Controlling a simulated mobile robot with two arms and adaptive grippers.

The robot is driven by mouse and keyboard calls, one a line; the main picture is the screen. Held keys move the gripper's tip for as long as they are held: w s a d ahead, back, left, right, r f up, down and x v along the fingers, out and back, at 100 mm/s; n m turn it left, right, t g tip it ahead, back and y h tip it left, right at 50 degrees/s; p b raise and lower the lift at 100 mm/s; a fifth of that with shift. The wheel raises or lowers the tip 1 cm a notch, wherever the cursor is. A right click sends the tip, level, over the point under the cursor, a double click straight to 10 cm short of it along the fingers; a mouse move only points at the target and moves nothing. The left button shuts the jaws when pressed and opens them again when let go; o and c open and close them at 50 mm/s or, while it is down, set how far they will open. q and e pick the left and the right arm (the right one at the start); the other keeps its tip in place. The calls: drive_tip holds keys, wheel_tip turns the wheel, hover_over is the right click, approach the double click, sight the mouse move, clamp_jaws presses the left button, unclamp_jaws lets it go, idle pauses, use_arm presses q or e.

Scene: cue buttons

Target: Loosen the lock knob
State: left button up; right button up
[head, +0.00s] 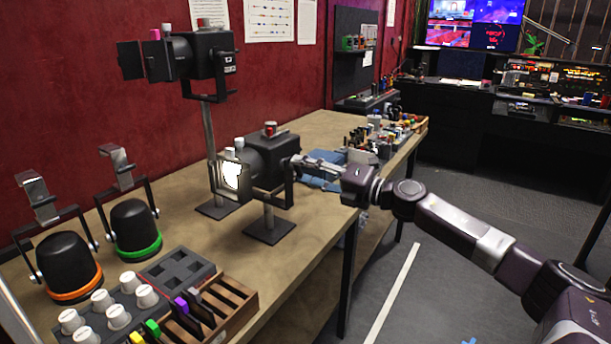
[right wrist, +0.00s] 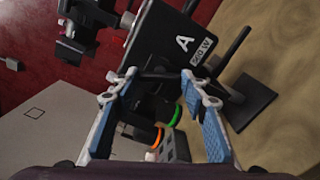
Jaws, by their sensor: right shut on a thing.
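A black stage lamp (head: 268,160) with a lit front sits in a yoke on a short stand on the bench. My right gripper (head: 298,161) reaches in from the right to the side of the lamp's yoke. In the wrist view its fingers (right wrist: 162,98) stand either side of dark parts at the yoke, shut on the lock knob there. The knob itself is mostly hidden and hard to tell from the dark shapes behind it. My left gripper is not in view.
A second black lamp (head: 205,52) stands on a taller post behind. Two black domes, with orange (head: 68,262) and green (head: 133,228) rings, and a panel of white knobs (head: 118,316) are at the near left. Small tools crowd the bench's far end.

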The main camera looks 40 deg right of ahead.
drive_tip(key=shift+f, duration=0.15)
idle(0.3)
drive_tip(key=o, duration=1.2)
drive_tip(key=shift+c, duration=0.2)
drive_tip(key=shift+s, duration=0.1)
drive_tip(key=shift+v, duration=0.8)
drive_tip(key=v, duration=1)
drive_tip(key=shift+s+d, duration=0.1)
